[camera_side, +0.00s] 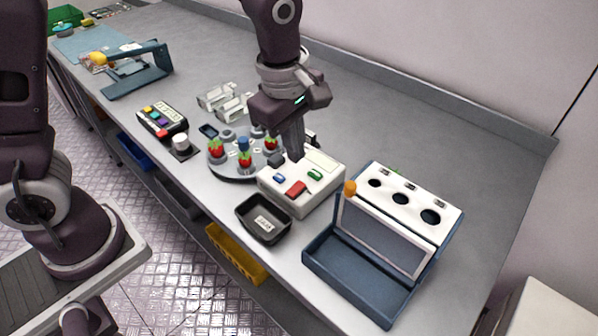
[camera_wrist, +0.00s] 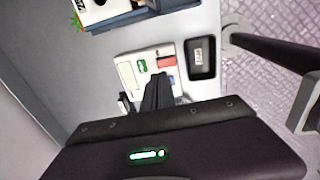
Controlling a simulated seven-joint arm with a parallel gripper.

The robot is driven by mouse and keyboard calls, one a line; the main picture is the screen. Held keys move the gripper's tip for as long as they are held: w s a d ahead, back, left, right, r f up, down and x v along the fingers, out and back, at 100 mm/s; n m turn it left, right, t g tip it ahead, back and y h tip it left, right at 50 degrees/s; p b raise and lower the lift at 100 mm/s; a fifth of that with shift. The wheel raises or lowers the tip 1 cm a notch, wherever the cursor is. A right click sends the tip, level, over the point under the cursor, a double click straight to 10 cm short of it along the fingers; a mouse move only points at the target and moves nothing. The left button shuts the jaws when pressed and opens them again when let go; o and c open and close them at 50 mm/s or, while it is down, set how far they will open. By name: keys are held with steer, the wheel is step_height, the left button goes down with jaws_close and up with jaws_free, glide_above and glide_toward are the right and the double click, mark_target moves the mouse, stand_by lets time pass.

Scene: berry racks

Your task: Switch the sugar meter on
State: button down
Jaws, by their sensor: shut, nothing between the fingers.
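A white box (camera_side: 318,192) with a pale display panel and blue, green and red buttons stands on the bench; it looks like the sugar meter. The red button (camera_side: 296,188) is at its front, the green button (camera_side: 314,175) to the right, the blue button (camera_side: 279,178) to the left. My gripper (camera_side: 297,157) points down over the box's back part, shut and empty. In the wrist view the box (camera_wrist: 150,55) lies beyond my fingertips (camera_wrist: 160,76), which hide part of it. I cannot tell whether the fingertips touch it.
A black tray (camera_side: 263,219) stands at the box's front left. A round grey stand (camera_side: 231,172) with strawberries is to its left. A blue case with a white holed rack (camera_side: 412,198) is at the right.

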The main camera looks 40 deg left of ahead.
mark_target(300, 184)
steer(key=f, duration=0.5)
steer(key=w+f, duration=0.1)
steer(key=f, duration=0.1)
steer(key=shift+f, duration=0.2)
